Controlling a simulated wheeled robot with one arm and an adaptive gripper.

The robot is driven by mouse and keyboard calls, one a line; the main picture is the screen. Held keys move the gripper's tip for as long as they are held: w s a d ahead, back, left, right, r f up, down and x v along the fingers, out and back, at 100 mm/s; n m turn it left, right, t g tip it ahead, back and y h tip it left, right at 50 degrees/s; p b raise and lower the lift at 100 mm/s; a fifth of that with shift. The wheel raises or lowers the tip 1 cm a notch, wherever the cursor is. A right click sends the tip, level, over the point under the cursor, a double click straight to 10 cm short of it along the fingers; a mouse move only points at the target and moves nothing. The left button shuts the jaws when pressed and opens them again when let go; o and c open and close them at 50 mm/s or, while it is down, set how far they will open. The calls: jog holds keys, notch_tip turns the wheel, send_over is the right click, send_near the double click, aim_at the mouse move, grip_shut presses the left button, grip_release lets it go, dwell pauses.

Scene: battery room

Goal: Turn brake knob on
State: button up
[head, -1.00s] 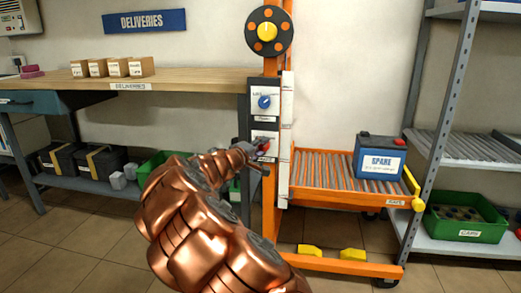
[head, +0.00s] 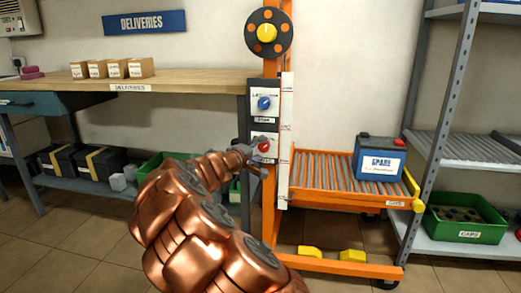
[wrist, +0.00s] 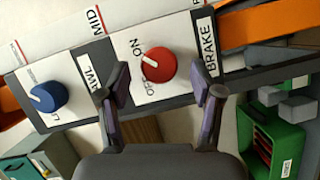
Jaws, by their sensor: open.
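The red brake knob (head: 264,147) sits on the lower panel of the orange lift post. In the wrist view the red knob (wrist: 158,66) lies between my fingers, with ON and OFF marks at its side and a BRAKE label (wrist: 208,50). Its white pointer mark faces the marks' side; which one it points to is hard to tell. My gripper (wrist: 161,72) is open, one finger on either side of the knob, with visible gaps and no clear contact. In the head view my gripper (head: 250,153) is just left of the knob, partly hidden by my wrist.
A blue knob (head: 264,103) sits on the panel above; it is also left of the brake knob in the wrist view (wrist: 48,97). The deliveries bench (head: 190,80) stands left. A roller deck (head: 320,180) with a blue SPARE battery (head: 380,158) is right.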

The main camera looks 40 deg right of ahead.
jog(key=v, duration=1.1)
dwell(0.3)
jog(key=shift+s+r, duration=0.1)
jog(key=shift+r, duration=0.05)
jog(key=s+a+r+m+g+y+p, duration=0.2)
jog(key=s+r+y+p, duration=0.1)
jog(key=s+r+p, duration=0.6)
jog(key=s+a+r+m+g+y+p, duration=0.2)
jog(key=s+r+g+p, duration=0.1)
jog(key=s+r+p, duration=0.55)
jog(key=s+a+r+n+y+p, duration=0.1)
jog(key=s+a+r+y+p, duration=0.3)
jog(key=a+p, duration=0.5)
jog(key=s+a+r+n+y+p, duration=0.1)
jog(key=s+a+r+y+p, duration=0.2)
jog(key=s+a+p, duration=0.5)
jog(key=s+a+r+n+y+p, duration=0.2)
jog(key=s+a+r+y+p, duration=0.2)
jog(key=a+p, duration=0.6)
jog(key=s+r+p, duration=0.1)
jog(key=s+r, duration=0.1)
jog(key=shift+s+a+g+y+p, duration=0.15)
jog(key=shift+s+g+y+p, duration=0.15)
jog(key=shift+p, duration=0.05)
